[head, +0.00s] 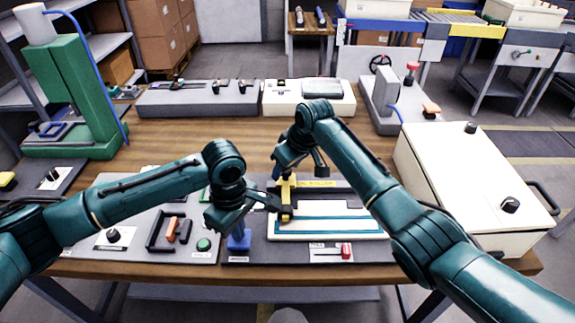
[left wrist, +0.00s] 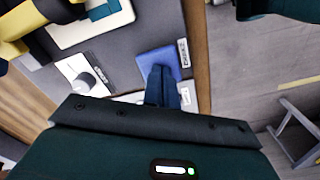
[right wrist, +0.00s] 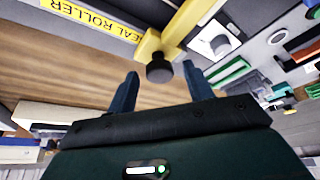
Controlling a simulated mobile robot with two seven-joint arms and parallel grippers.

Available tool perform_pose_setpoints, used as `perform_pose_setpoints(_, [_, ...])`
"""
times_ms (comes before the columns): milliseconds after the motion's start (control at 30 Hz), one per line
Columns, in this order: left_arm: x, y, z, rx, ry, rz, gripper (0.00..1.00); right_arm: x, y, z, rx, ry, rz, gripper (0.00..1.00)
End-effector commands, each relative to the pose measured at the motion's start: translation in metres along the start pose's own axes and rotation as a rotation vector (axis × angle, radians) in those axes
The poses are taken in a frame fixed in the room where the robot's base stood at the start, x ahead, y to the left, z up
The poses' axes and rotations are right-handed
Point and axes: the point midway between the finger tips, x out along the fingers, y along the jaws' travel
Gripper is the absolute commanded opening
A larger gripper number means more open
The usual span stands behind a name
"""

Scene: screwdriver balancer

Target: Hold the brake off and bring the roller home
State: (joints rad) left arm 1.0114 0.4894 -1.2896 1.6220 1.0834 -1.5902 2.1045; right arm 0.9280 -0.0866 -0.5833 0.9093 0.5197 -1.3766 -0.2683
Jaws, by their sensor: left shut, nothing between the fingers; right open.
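The yellow roller carriage (head: 287,203) stands at the left end of a white panel with a teal track (head: 330,226). A yellow SEAL ROLLER label (right wrist: 95,20) lies behind it. The carriage's black knob (right wrist: 159,69) shows between the fingertips of my right gripper (right wrist: 161,78), which is open; contact is not clear. The right gripper (head: 298,170) is above and behind the carriage in the head view. My left gripper (left wrist: 163,80) is shut, empty, with its tips over a blue pad (left wrist: 160,60), seemingly touching it. The pad (head: 239,243) is at the bench's front edge.
A control board with an orange handle (head: 172,230) and green button (head: 204,244) lies left. A red-handled switch (head: 346,250) sits in front of the panel. A cream cabinet (head: 470,180) stands right, a green press (head: 70,90) far left. Grey and cream units line the back.

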Motion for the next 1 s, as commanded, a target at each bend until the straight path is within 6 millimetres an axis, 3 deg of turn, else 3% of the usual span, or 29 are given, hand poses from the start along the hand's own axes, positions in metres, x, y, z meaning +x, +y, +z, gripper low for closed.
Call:
perform_pose_setpoints(133, [0.002,-0.0014,0.0006,0.001,-0.001,-0.005,0.0,-0.0002,-0.0001,-0.0002,0.0,0.0,0.0,0.5])
perform_pose_setpoints(733, [0.002,-0.0014,0.0005,0.001,-0.001,-0.005,0.0,-0.0004,0.0,0.0,0.0,0.0,-0.001,0.01])
perform_pose_setpoints(1000, [0.002,-0.0014,0.0005,0.001,-0.001,-0.005,0.0,-0.0008,0.0014,0.0012,0.001,0.0,-0.001,0.0])
